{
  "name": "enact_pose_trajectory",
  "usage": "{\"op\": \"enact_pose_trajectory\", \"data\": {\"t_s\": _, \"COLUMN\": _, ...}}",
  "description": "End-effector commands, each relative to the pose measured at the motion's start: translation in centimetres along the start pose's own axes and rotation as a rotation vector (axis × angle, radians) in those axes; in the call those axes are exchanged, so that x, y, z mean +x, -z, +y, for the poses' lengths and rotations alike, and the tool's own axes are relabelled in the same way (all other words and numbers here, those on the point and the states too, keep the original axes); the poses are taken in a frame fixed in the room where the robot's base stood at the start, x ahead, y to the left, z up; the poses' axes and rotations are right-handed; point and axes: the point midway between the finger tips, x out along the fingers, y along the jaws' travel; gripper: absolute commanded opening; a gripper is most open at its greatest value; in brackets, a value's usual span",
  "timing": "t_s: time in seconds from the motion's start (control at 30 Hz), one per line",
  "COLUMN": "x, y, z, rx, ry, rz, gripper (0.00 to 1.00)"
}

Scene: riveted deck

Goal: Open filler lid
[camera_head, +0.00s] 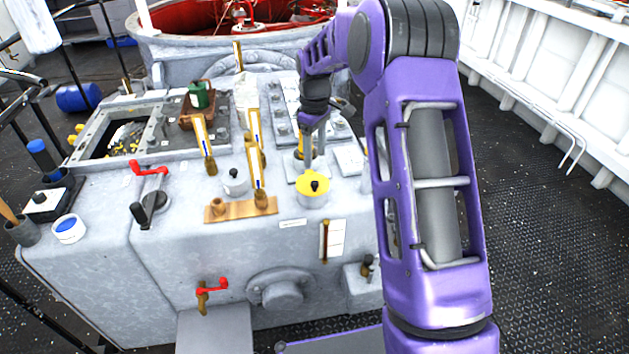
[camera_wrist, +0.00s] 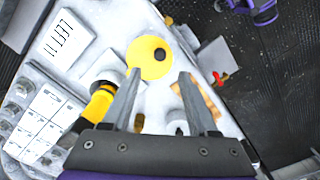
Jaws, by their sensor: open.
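The filler lid (camera_head: 313,184) is a round yellow cap with a black knob, sitting flat on a short pale neck near the front edge of the grey machine. It also shows in the wrist view (camera_wrist: 143,52), just beyond my fingertips. My gripper (camera_head: 310,163) is close behind and above the lid in the head view. In the wrist view my gripper (camera_wrist: 159,75) has its two fingers spread apart with nothing between the tips. The near edge of the lid lies by the fingertips; I cannot tell whether they touch it.
A yellow-and-black cylinder (camera_wrist: 98,103) stands beside my left finger in the wrist view. Brass-handled levers (camera_head: 257,170) and a small pale knob-topped cap (camera_head: 235,181) stand left of the lid. A red-handled crank (camera_head: 150,185) is further left.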

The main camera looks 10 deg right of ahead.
Motion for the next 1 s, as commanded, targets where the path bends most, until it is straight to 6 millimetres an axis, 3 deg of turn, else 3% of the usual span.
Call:
{"op": "enact_pose_trajectory", "data": {"t_s": 0.03, "x": 1.5, "y": 0.0, "z": -0.1, "rx": 0.0, "ry": 0.002, "rz": -0.003, "gripper": 0.59}}
{"op": "enact_pose_trajectory", "data": {"t_s": 0.2, "x": 5.0, "y": 0.0, "z": -0.1, "rx": 0.0, "ry": 0.002, "rz": -0.002, "gripper": 0.59}}
{"op": "enact_pose_trajectory", "data": {"t_s": 0.4, "x": 7.8, "y": 0.0, "z": 0.0, "rx": 0.001, "ry": 0.0, "rz": 0.0, "gripper": 0.59}}
{"op": "enact_pose_trajectory", "data": {"t_s": 0.6, "x": 9.0, "y": 0.0, "z": 0.0, "rx": 0.001, "ry": 0.0, "rz": 0.0, "gripper": 0.59}}
{"op": "enact_pose_trajectory", "data": {"t_s": 0.87, "x": 9.0, "y": 0.0, "z": 0.0, "rx": 0.001, "ry": -0.001, "rz": 0.001, "gripper": 0.59}}
{"op": "enact_pose_trajectory", "data": {"t_s": 1.0, "x": 9.0, "y": 0.0, "z": 0.0, "rx": 0.001, "ry": -0.001, "rz": 0.001, "gripper": 0.34}}
